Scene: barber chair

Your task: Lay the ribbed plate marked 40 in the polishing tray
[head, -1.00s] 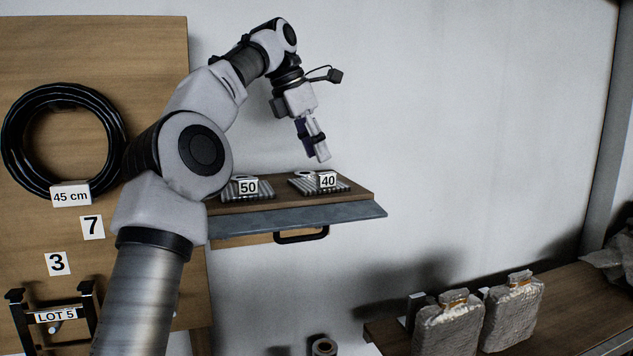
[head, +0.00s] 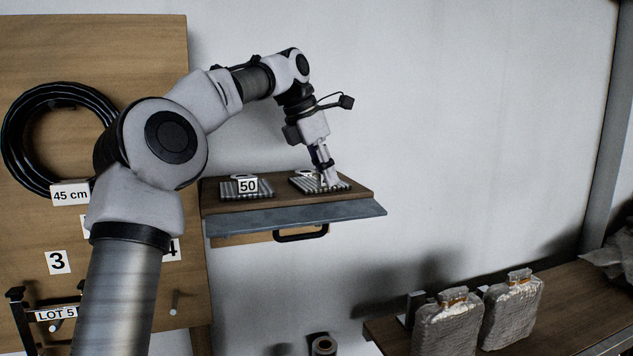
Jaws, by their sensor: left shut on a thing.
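The ribbed plate marked 40 (head: 304,184) lies on the right part of the wooden shelf top (head: 285,198); its number is now hidden by my gripper. My left gripper (head: 331,183) points down at this plate and is shut on it, at its label side. The plate still appears to rest on the shelf. A like ribbed plate marked 50 (head: 240,192) lies to its left, apart from the gripper. I cannot make out a polishing tray in this view. My right gripper is out of view.
The shelf has a grey front edge (head: 300,218) and a dark handle below (head: 302,235). A wooden board with a coiled black hose (head: 30,150) stands left. Two wrapped bottles (head: 447,325) stand on a bench at lower right. The wall right of the shelf is clear.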

